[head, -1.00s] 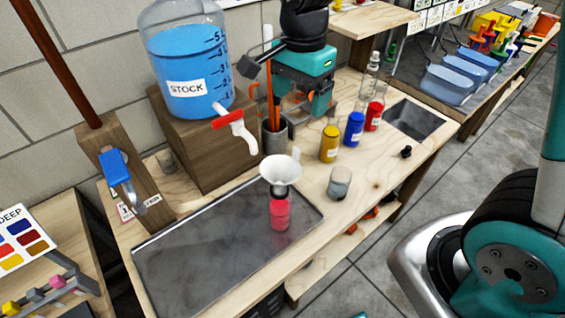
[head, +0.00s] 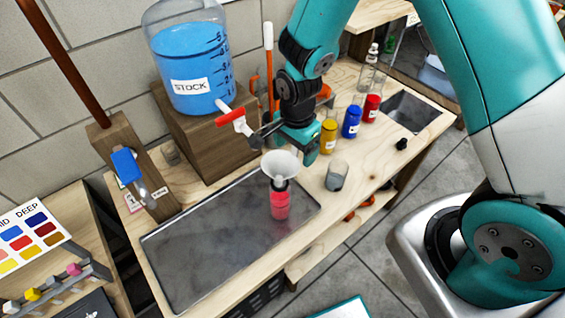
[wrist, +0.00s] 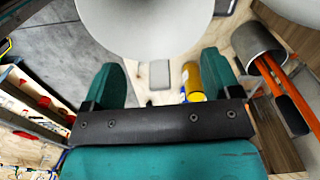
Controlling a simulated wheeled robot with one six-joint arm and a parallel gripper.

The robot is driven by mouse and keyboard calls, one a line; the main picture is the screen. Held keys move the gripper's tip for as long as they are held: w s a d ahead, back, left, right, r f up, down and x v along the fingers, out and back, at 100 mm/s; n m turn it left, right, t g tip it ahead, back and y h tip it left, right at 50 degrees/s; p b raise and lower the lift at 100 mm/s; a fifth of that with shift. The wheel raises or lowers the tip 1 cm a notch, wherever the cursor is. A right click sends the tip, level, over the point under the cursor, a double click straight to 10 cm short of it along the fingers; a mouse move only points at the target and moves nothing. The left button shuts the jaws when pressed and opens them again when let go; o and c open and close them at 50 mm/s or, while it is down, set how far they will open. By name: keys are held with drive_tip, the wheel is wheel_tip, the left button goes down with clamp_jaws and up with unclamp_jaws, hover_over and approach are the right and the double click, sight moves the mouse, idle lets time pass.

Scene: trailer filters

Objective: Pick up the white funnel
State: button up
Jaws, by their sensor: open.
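The white funnel (head: 280,163) sits upright in the mouth of a clear bottle of red liquid (head: 280,205) on the grey metal tray (head: 205,240). In the wrist view the funnel (wrist: 145,25) is a large pale round shape at the top, just beyond my fingers and cut by the frame edge. My gripper (wrist: 160,78) is open, its two teal fingers apart with nothing held between them. In the head view my gripper (head: 303,140) is above the bench, behind and right of the funnel. Its fingertips are hard to make out there.
The blue STOCK tank (head: 188,70) stands on a wooden block, its red-handled tap (head: 230,116) close to my gripper. Yellow (head: 328,137), blue (head: 351,122) and red (head: 371,108) bottles and a small beaker (head: 337,177) are to the right. The tray's left part is clear.

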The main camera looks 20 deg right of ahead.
drive_tip(key=shift+f, duration=1.2)
clamp_jaws()
drive_tip(key=shift+r, duration=0.1)
